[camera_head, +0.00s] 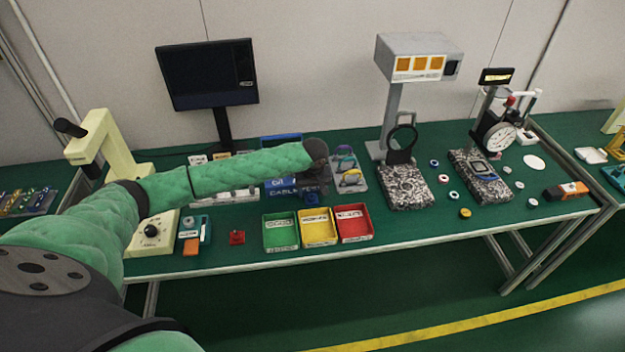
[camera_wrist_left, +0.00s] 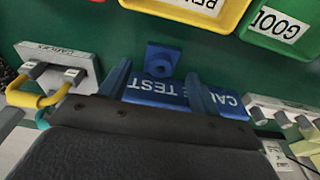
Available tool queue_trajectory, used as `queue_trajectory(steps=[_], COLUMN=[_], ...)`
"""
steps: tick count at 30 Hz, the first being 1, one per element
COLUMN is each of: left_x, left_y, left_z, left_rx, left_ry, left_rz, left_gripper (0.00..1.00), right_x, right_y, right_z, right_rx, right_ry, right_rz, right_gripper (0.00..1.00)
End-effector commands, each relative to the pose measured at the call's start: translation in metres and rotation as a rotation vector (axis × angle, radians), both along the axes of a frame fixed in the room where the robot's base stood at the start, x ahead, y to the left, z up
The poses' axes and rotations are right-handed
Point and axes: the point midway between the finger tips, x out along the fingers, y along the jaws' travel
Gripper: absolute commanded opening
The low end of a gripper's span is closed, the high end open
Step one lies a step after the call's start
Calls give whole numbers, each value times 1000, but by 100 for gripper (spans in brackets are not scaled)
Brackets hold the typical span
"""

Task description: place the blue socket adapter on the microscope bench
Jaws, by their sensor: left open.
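The blue socket adapter (camera_wrist_left: 162,60), a small square blue block with a round socket, lies on the green bench in front of the blue cable test box (camera_wrist_left: 158,92). In the head view the adapter (camera_head: 311,194) is small and dark below my left gripper (camera_head: 317,170). In the left wrist view my left gripper (camera_wrist_left: 158,72) is open, its blue fingers apart over the box, with the adapter near and between the tips, not gripped. I cannot tell which surface is the microscope bench. My right gripper is not in view.
Green (camera_head: 281,247), yellow (camera_head: 318,241) and red (camera_head: 353,238) trays line the front edge. A cream instrument (camera_head: 97,145) and a monitor (camera_head: 207,75) stand behind my arm.

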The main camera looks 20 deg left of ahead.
Motion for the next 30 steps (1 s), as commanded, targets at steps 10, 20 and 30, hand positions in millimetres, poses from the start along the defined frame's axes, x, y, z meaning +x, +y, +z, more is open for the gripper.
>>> queue_trajectory(steps=[10,20,30], left_x=[-7,-12,-12], left_y=[-5,-8,-8], left_z=[60,97,100], left_rx=[-1,0,0], left_ry=[-3,-1,0], left_rz=[0,1,1], left_gripper=[63,63,63], right_x=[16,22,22], right_y=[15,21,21], right_z=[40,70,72], right_rx=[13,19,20], right_ry=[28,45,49], right_rz=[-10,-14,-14], right_gripper=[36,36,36])
